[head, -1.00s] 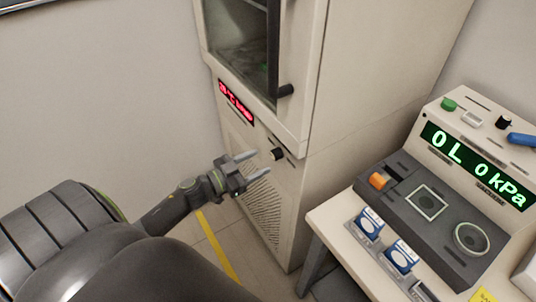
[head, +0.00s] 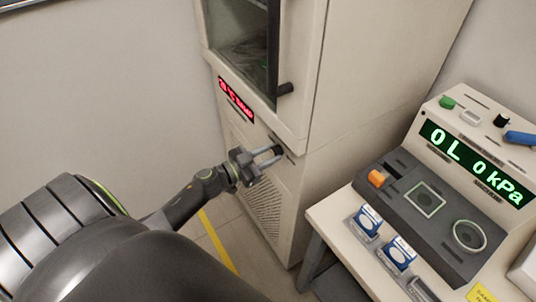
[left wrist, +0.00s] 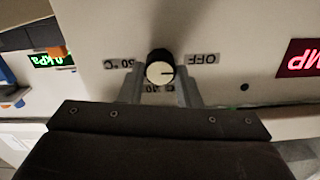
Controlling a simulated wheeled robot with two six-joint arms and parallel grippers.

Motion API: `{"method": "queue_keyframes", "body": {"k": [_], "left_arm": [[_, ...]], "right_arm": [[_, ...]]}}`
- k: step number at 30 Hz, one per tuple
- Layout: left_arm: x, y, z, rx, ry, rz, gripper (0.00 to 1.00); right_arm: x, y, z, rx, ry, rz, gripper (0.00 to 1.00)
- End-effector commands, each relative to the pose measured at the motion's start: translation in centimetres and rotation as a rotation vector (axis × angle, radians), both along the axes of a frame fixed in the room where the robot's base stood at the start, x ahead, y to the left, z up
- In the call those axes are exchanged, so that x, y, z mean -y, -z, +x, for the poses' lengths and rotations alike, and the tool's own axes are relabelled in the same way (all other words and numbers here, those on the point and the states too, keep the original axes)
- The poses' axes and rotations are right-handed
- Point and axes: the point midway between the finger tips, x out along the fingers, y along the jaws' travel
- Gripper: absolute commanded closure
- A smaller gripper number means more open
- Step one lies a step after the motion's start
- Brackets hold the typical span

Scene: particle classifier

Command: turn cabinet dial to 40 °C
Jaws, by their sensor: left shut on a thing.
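The cabinet dial (head: 278,150) is on the front of the tall cream cabinet (head: 355,75), below the glass door. In the left wrist view the dial (left wrist: 160,69) has a pale face and a black rim. A short dark mark on its face points to the right, on the side of the OFF label (left wrist: 201,59). A °C label (left wrist: 122,64) is on the other side, and another label below is partly hidden. My left gripper (head: 270,155) is shut on the dial, one finger on each side. My right gripper is not in view.
The red display (head: 236,99) sits above the dial; its text is hard to read. The door handle (head: 285,89) juts out above. A bench with a grey control console (head: 430,215) stands at the right. The floor left of the cabinet is clear.

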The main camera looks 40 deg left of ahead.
Motion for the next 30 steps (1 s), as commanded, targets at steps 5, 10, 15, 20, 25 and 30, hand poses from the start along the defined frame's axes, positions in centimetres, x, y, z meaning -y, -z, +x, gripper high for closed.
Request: {"method": "queue_keyframes", "body": {"k": [5, 10, 15, 20, 25, 30], "left_arm": [[-0.01, -0.01, -0.02, 0.002, 0.000, 0.006, 0.93], [0.00, -0.03, -0.02, 0.017, 0.000, 0.043, 0.93], [0.03, -0.04, -0.03, 0.053, 0.000, 0.128, 0.93], [0.05, -0.03, -0.04, 0.104, 0.000, 0.249, 0.93], [0.09, 0.03, -0.06, 0.165, 0.001, 0.398, 0.93], [0.14, 0.10, -0.08, 0.228, 0.000, 0.549, 0.93]], "right_arm": [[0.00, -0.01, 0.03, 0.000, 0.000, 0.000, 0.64], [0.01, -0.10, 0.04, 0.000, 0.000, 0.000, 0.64], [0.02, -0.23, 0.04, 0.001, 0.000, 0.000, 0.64], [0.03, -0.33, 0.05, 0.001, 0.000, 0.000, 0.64], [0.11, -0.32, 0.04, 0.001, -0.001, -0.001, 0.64], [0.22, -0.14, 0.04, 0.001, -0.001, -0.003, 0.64]]}}
